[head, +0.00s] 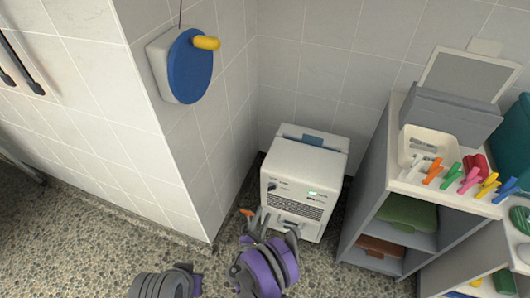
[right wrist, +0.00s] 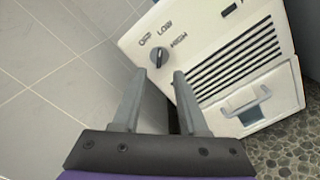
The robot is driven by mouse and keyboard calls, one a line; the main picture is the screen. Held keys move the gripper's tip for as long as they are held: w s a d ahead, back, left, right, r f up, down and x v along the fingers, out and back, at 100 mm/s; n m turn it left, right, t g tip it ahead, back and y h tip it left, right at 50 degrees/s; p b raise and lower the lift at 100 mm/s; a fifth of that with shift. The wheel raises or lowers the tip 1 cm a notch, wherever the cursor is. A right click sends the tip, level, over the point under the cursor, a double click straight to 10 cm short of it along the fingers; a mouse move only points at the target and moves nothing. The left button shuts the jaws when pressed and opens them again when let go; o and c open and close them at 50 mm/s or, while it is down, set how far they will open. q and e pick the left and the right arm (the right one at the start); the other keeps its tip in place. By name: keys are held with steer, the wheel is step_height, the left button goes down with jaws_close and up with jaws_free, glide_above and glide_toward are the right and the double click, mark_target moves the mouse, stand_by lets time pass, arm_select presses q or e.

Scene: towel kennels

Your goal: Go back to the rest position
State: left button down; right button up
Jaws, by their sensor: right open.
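My right gripper (head: 276,219) is low in the middle of the head view, in front of the white machine (head: 304,174). In the right wrist view, my right gripper (right wrist: 157,75) has its two grey fingers apart with nothing between them. Beyond the fingertips is the machine's dark knob (right wrist: 159,57), marked OFF, LOW and HIGH; which mark it points to is hard to tell. A small green light shows on the machine's front. A grey arm part of mine is at the bottom edge of the head view; my left gripper is not seen.
A grey shelf unit (head: 363,197) stands to the right of the machine, with a white tray (head: 428,147) and several coloured clips on top. A tiled wall corner (head: 180,165) is on the left, with a blue round-faced box (head: 190,67) on it. Pebbled floor (head: 80,235) is clear at left.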

steer(key=d+r+m+g, duration=0.8)
steer(key=d+r+m, duration=0.3)
steer(key=d+r, duration=0.45)
steer(key=s+d+r+m+g+y, duration=0.2)
steer(key=s+m, duration=0.2)
steer(key=s, duration=0.5)
steer(key=s+d+r+m+g+y, duration=0.15)
steer(key=s+m, duration=0.25)
steer(key=s, duration=0.5)
steer(key=s+d+r+m+g+y, duration=0.15)
steer(key=s+m, duration=0.25)
steer(key=s, duration=0.5)
arm_select(q)
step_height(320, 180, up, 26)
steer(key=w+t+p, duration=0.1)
steer(key=p, duration=2.2)
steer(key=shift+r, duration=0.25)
arm_select(e)
step_height(320, 180, up, 27)
steer(key=t, duration=0.1)
steer(key=shift+w+y, duration=0.3)
